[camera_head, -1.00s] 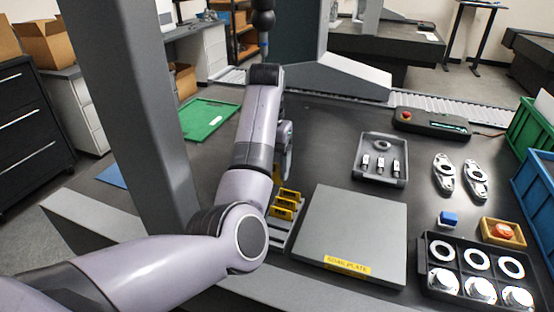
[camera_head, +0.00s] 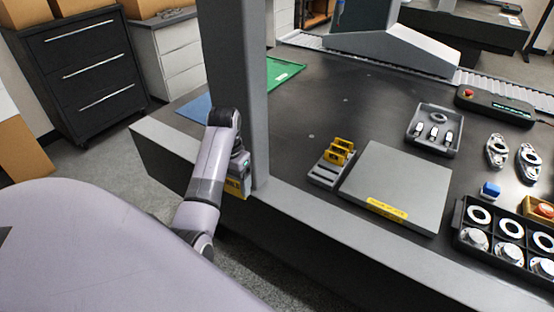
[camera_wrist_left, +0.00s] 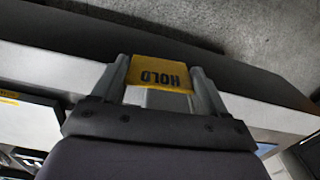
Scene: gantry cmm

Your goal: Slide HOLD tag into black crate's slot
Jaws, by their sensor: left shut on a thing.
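My left gripper (camera_head: 240,180) is shut on the yellow HOLD tag (camera_head: 233,188), left of the grey post and near the table's front edge. In the left wrist view the tag (camera_wrist_left: 160,74) sits between the two fingers, its black lettering upside down. A black crate (camera_head: 462,238) with several compartments stands at the lower right of the head view. It holds white rings and round metal parts. It is far to the right of the gripper, and I cannot make out a tag slot on it. My right gripper is not in view.
The grey post (camera_head: 236,90) stands between the gripper and most of the table.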

